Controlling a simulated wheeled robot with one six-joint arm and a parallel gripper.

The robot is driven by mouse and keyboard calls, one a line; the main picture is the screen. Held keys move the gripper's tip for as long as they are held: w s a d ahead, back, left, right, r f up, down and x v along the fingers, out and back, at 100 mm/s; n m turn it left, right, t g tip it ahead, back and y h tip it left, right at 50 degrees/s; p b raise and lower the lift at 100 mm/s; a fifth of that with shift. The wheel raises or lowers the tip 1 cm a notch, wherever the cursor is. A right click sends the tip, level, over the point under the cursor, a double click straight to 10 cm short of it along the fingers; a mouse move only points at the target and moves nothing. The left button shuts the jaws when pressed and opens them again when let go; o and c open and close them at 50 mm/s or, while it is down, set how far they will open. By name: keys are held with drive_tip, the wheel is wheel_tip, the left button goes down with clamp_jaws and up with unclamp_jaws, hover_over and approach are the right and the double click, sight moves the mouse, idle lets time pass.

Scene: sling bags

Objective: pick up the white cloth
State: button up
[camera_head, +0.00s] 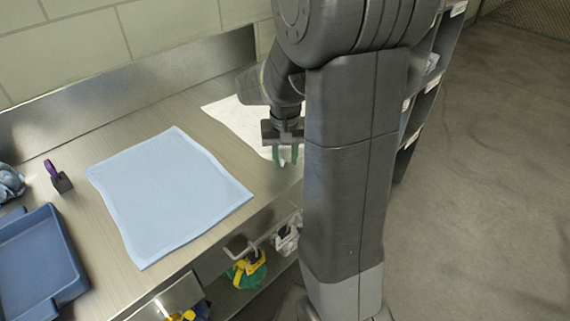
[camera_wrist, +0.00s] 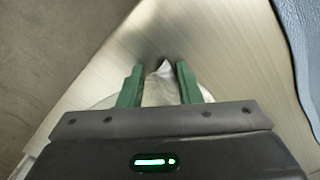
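The white cloth (camera_head: 236,117) lies on the metal counter at the back right in the head view, partly hidden behind my arm. My gripper (camera_head: 286,156) points down over the cloth's near right part. In the wrist view my gripper (camera_wrist: 160,84) has its two green fingers apart. A corner of the white cloth (camera_wrist: 160,90) shows in the gap between them, with bare metal counter beyond its tip. I cannot tell whether the fingers touch the cloth.
A light blue cloth (camera_head: 165,192) lies flat on the counter (camera_head: 95,245), left of the white cloth. A blue tray (camera_head: 40,262) and a small dark holder with a purple item (camera_head: 58,178) stand further left. A shelf below holds yellow and green items (camera_head: 247,270). Open floor is at right.

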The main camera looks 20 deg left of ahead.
clamp_jaws()
wheel_tip(320, 180, up, 12)
drive_tip(key=p, duration=1)
wheel_tip(320, 180, up, 36)
drive_tip(key=p, duration=1.2)
